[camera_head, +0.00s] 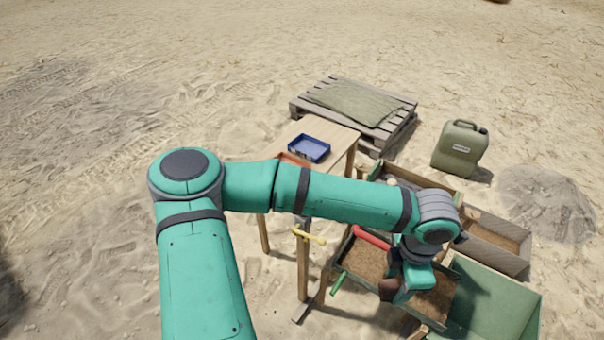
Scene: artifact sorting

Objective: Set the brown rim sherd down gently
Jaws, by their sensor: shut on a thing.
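My gripper (394,290) is at the end of the green arm, low over a wooden-sided tray of brown soil (365,262). It is shut on the brown rim sherd (386,291), a small dark brown piece at its lower left side. The gripper hides part of the sherd, and its fingertips are hard to make out. I cannot tell whether the sherd touches the soil or is held just above it.
A green bin (490,310) stands right of the soil tray, with more wooden boxes (497,240) behind. A wooden table (335,137) holds a blue tray (309,148). A pallet (392,135) and a green jerrycan (460,150) stand farther back. Open sand lies left.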

